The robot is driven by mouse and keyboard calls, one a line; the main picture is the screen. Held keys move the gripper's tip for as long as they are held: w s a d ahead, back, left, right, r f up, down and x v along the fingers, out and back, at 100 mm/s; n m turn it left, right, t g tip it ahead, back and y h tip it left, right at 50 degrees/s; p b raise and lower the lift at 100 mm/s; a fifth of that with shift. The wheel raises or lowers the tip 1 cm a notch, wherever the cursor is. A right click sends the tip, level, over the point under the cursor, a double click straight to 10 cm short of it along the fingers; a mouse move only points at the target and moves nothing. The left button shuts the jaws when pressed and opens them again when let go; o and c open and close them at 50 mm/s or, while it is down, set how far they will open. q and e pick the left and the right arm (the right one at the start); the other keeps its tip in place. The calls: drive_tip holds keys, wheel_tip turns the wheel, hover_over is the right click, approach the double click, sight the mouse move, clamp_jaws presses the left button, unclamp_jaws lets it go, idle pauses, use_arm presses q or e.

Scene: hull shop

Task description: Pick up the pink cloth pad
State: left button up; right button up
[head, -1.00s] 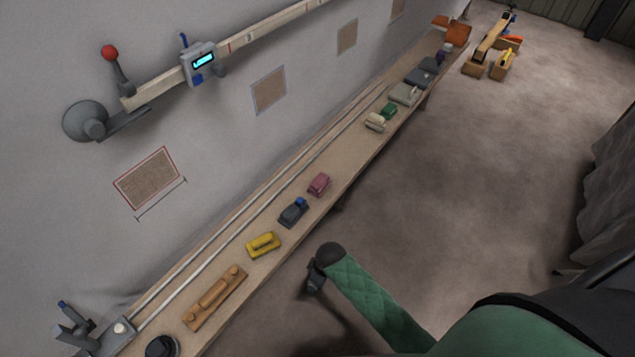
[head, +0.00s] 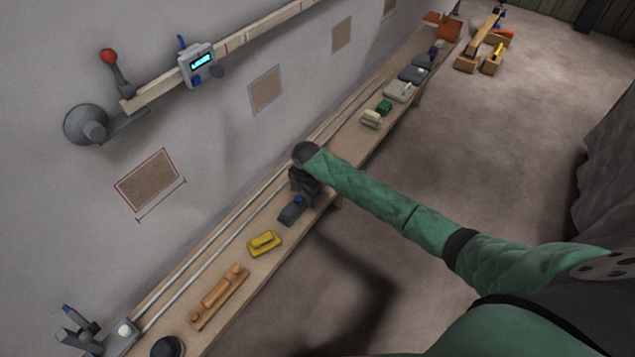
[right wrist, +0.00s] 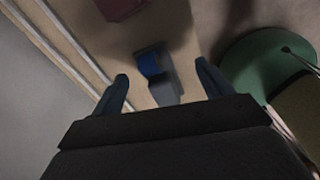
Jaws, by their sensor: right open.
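The pink cloth pad (right wrist: 122,7) shows only in part at the top edge of the right wrist view, lying on the wooden shelf. In the head view my right gripper and forearm hide it. My right gripper (head: 304,188) is over the shelf, where the pad showed before. In the right wrist view its fingers (right wrist: 163,84) are apart, with nothing held. A grey block with a blue knob (right wrist: 153,68) shows below and between the fingers; it also shows in the head view (head: 292,210), just beside the gripper. My left gripper is not in view.
The narrow shelf (head: 231,249) runs along the wall with two pale rails. A cream block (head: 371,118) and a green block (head: 384,107) lie farther along. Open floor lies right of the shelf.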

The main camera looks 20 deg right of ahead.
drive_tip(key=w+d, duration=0.2)
drive_tip(key=w+d+r+n, duration=0.1)
drive_tip(key=w+d, duration=0.1)
drive_tip(key=w, duration=0.1)
drive_tip(key=w+d+r+n+h, duration=0.1)
drive_tip(key=w+d, duration=0.2)
drive_tip(key=shift+r, duration=0.25)
drive_tip(key=shift+w+d+n, duration=0.2)
drive_tip(key=shift+n, duration=0.1)
drive_tip(key=shift+f, duration=0.3)
wheel_tip(320, 180, down, 6)
drive_tip(key=p, duration=0.3)
drive_tip(key=shift+s+r, duration=0.1)
drive_tip(key=shift+r, duration=0.1)
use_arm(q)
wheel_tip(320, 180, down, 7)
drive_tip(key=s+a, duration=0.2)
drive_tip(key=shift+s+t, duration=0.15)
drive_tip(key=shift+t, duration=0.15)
use_arm(e)
drive_tip(key=shift+f, duration=0.7)
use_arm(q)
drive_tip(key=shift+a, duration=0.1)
use_arm(e)
drive_tip(key=c, duration=1)
drive_tip(key=shift+c, duration=0.4)
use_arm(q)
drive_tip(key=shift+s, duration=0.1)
use_arm(e)
drive_tip(key=shift+r, duration=0.1)
